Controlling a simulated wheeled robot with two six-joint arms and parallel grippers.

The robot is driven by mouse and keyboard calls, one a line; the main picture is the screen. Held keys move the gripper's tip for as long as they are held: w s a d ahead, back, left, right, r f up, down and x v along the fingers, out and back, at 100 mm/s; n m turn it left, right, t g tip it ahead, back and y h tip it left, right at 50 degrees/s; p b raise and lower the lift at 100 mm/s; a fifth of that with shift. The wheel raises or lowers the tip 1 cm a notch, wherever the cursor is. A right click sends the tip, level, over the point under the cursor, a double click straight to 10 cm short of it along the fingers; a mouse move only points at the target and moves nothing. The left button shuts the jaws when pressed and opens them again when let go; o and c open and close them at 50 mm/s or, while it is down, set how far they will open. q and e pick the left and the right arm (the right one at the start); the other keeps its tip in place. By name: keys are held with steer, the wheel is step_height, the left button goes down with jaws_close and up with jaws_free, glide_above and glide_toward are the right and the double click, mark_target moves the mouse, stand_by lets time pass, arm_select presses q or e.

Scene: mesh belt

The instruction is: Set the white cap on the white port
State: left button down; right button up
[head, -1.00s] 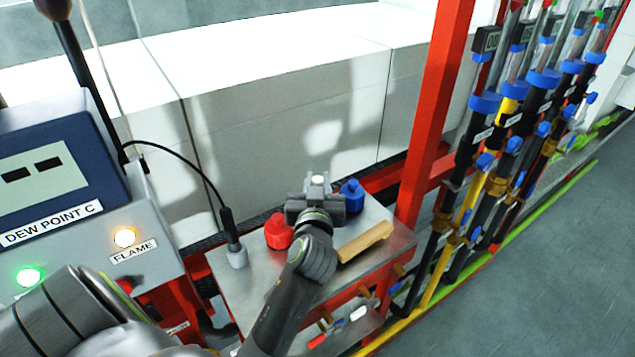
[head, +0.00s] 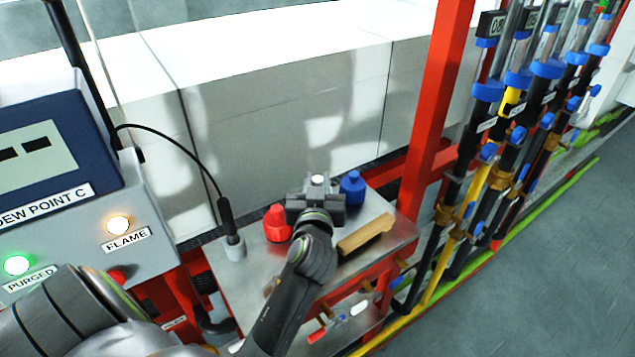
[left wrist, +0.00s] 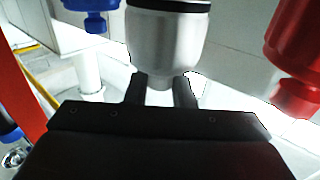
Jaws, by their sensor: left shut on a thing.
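My left gripper (head: 317,200) is over the metal shelf, between the red cap and the blue cap. It is shut on the white cap (left wrist: 168,45), with one finger on each side of its narrow neck in the left wrist view. Only a small white top of the cap (head: 318,180) shows above the gripper in the head view. I cannot tell whether the cap still touches the shelf. A small white part (head: 360,307) shows below the shelf's front edge; I cannot tell whether it is the white port. My right gripper is not in view.
The red cap (head: 277,222) and blue cap (head: 353,187) stand close by on the shelf (head: 385,218). A wooden-handled item (head: 365,236) lies in front. A black probe (head: 228,220) stands at left. A red post (head: 437,110) and upright tubes (head: 478,150) are at right.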

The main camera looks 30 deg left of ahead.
mark_target(317, 181)
arm_select(q)
steer(key=shift+r, duration=0.1)
steer(key=shift+r+p, duration=1)
steer(key=shift+r, duration=0.05)
stand_by(1.3)
steer(key=shift+f+b, duration=1.15)
steer(key=shift+b, duration=0.1)
steer(key=c, duration=1.2)
jaws_free()
steer(key=shift+o, duration=0.2)
step_height(317, 181, up, 10)
steer(key=p, duration=0.8)
steer(key=shift+p, duration=0.35)
